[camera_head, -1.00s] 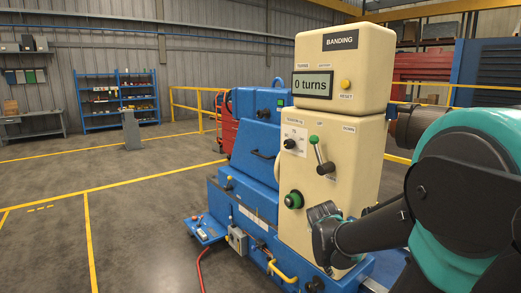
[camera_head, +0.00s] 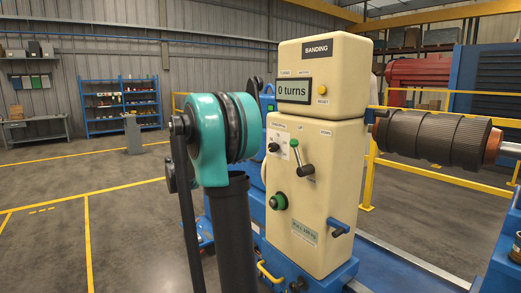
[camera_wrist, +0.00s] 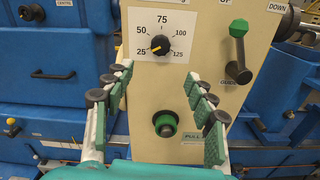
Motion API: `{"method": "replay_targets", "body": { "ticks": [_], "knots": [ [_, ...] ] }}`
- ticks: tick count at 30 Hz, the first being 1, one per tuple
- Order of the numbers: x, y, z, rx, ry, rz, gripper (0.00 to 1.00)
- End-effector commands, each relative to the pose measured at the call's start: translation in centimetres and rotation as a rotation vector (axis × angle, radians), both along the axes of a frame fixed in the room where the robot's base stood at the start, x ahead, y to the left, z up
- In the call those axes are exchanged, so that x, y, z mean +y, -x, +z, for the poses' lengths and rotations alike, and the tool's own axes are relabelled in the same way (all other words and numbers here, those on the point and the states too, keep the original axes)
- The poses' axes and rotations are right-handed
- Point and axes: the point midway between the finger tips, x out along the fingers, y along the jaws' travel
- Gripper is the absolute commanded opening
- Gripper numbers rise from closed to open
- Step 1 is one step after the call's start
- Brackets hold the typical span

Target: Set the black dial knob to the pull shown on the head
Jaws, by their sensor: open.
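The black dial knob (camera_wrist: 160,44) is on a white scale plate marked 25 to 125 in the wrist view. Its yellow pointer is at lower left, by the 25 mark. The knob also shows on the cream head in the head view (camera_head: 274,147). A pale green PULL label (camera_head: 305,231) is low on the head; its figure is too small to read. It is partly covered by my right finger in the wrist view (camera_wrist: 194,137). My gripper (camera_wrist: 159,76) is open and empty, its fingers spread below and either side of the knob, not touching it.
A green-topped lever (camera_wrist: 238,45) sticks out right of the dial. A green-ringed black button (camera_wrist: 165,124) is below it. The display (camera_head: 294,90) reads 0 turns. A dark banded rotor (camera_head: 432,138) lies to the right of the head.

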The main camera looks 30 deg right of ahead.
Motion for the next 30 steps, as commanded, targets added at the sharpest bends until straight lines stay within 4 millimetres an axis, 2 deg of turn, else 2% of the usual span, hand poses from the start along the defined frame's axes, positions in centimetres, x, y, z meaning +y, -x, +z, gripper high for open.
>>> {"method": "replay_targets", "body": {
  "ticks": [21, 27, 30],
  "knots": [
    [-13.5, -0.9, -0.1, -0.003, -0.003, -0.002, 0.56],
    [-15.6, -1.2, -0.1, -0.004, -0.003, -0.001, 0.56],
    [-16.1, -1.2, -0.1, -0.004, -0.003, 0.0, 0.56]
  ]
}}
